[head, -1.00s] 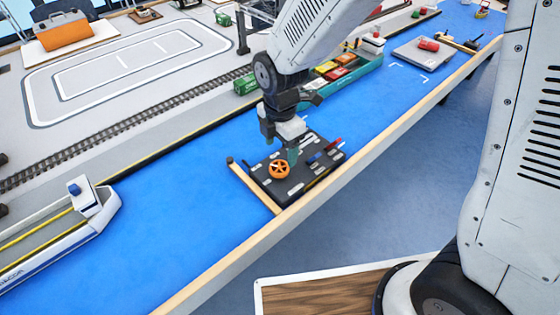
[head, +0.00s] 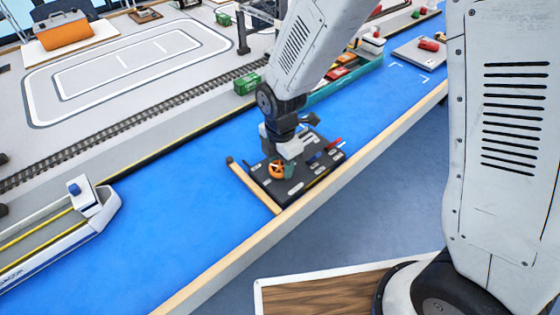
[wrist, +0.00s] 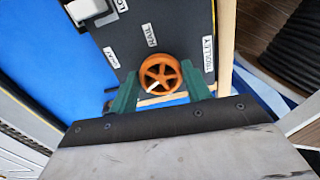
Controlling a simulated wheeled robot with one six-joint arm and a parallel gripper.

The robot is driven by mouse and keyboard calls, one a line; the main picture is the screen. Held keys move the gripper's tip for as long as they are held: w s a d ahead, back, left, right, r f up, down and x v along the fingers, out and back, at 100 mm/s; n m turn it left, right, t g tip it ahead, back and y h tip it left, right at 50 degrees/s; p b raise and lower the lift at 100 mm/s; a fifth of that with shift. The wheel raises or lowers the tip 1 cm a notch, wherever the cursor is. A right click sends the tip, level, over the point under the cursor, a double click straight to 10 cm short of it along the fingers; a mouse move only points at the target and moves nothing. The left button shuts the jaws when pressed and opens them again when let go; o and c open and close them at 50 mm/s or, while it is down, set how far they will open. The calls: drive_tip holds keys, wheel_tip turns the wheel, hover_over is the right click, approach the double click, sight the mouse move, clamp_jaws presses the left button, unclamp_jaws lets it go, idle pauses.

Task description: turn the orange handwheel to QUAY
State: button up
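The orange handwheel (head: 276,170) sits on a dark control board (head: 310,180) in the head view. In the wrist view the handwheel (wrist: 160,70) shows its spokes and a white mark on its lower left part. The labels RAIL (wrist: 150,35) and TROLLEY (wrist: 209,55) lie above and to the right of it. A label reading QUAY (wrist: 111,57) lies to its left. My gripper (wrist: 160,84) is open, with one green finger on each side of the wheel. I cannot tell whether the fingers touch the rim.
The board carries other small controls, among them a red one (head: 334,143). A wooden strip (head: 255,187) runs along the board's left side. A model ship (head: 60,235) stands on the blue surface at left. The blue area (head: 185,200) between ship and board is clear.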

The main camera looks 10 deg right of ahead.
sight(281, 168)
drive_tip(key=shift+m, duration=0.4)
drive_tip(key=m, duration=0.4)
drive_tip(key=shift+s+m, duration=0.15)
drive_tip(key=shift+m, duration=0.25)
drive_tip(key=m, duration=0.6)
drive_tip(key=shift+s, duration=0.15)
drive_tip(key=o, duration=1)
drive_tip(key=shift+r, duration=3.95)
